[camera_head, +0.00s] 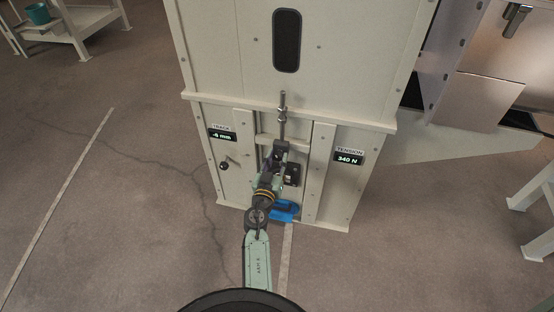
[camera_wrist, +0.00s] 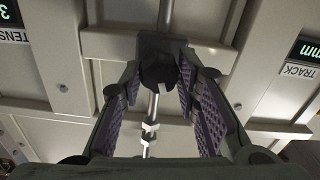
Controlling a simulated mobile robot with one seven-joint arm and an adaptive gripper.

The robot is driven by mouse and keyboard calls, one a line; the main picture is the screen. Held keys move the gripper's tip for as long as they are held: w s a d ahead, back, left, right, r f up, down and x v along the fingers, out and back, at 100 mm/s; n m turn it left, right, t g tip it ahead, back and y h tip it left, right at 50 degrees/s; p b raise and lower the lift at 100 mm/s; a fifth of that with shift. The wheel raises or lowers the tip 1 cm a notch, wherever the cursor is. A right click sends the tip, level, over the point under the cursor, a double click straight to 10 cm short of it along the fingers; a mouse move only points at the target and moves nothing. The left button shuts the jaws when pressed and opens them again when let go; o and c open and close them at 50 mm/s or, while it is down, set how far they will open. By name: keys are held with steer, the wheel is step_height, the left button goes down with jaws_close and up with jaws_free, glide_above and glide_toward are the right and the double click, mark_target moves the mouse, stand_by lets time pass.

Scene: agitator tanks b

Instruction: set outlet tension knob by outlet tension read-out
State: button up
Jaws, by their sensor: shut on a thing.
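The outlet tension read-out (camera_head: 347,159) is a small dark display on the right of the pale cabinet front, and it shows 340 N. Its edge also shows at the upper left in the wrist view (camera_wrist: 7,12). My gripper (camera_head: 279,153) is at the recessed middle of the cabinet, below a vertical metal rod. In the wrist view my gripper (camera_wrist: 160,76) has its purple-padded fingers closed on either side of a dark knob (camera_wrist: 157,72) on the rod. The fingers hide much of the knob, and its setting cannot be read.
A TRACK read-out (camera_head: 222,135) on the left shows a few millimetres, negative. A small black-ended lever (camera_head: 224,165) is below it. A blue object (camera_head: 285,210) lies at the cabinet's foot. Pale panels flank the recess closely. The floor at left is mostly clear.

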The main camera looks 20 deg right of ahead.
steer(key=c, duration=0.5)
steer(key=shift+c, duration=0.2)
steer(key=shift+n, duration=0.3)
steer(key=n+b, duration=0.2)
steer(key=n, duration=0.8)
steer(key=shift+w+n+b, duration=0.1)
steer(key=shift+n+b, duration=0.2)
steer(key=shift+n, duration=0.1)
steer(key=n, duration=0.6)
steer(key=shift+p, duration=0.4)
steer(key=n+p, duration=0.1)
steer(key=n, duration=0.5)
steer(key=shift+n, duration=0.3)
